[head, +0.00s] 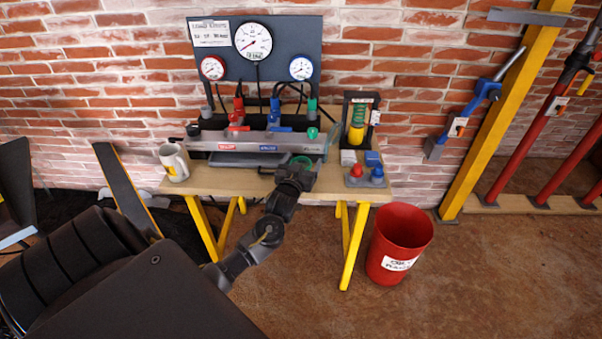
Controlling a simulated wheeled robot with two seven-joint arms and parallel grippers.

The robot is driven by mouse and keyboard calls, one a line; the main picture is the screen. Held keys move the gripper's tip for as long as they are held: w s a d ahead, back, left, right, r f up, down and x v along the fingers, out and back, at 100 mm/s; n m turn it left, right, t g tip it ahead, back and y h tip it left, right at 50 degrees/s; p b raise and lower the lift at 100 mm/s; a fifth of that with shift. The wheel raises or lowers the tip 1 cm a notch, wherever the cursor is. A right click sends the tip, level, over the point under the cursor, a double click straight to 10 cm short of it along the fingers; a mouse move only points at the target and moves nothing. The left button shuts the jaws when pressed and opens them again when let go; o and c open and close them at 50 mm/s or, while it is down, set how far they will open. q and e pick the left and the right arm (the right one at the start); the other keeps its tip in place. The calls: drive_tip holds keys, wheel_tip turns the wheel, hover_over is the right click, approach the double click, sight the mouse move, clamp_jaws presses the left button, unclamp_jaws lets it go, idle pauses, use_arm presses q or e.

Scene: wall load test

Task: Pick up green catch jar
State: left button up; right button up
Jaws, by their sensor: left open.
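A round green rim (302,160), which looks like the top of the green catch jar, shows on the workbench in front of the grey manifold. Most of the jar's body is hidden behind my gripper. My left gripper (296,170) is open at the bench's front middle, right at the green rim. I cannot tell whether its fingers are around the jar or only in front of it. My right gripper is not in view.
The wooden bench (225,181) carries a white mug (174,163), the grey manifold (222,146), a gauge panel (285,28), a black stand (349,102) and a grey block with red and blue knobs (366,180). A red bin (383,240) stands at the right. Brown floor is free in front.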

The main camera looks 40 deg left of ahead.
use_arm(q)
drive_tip(key=c, duration=1.1)
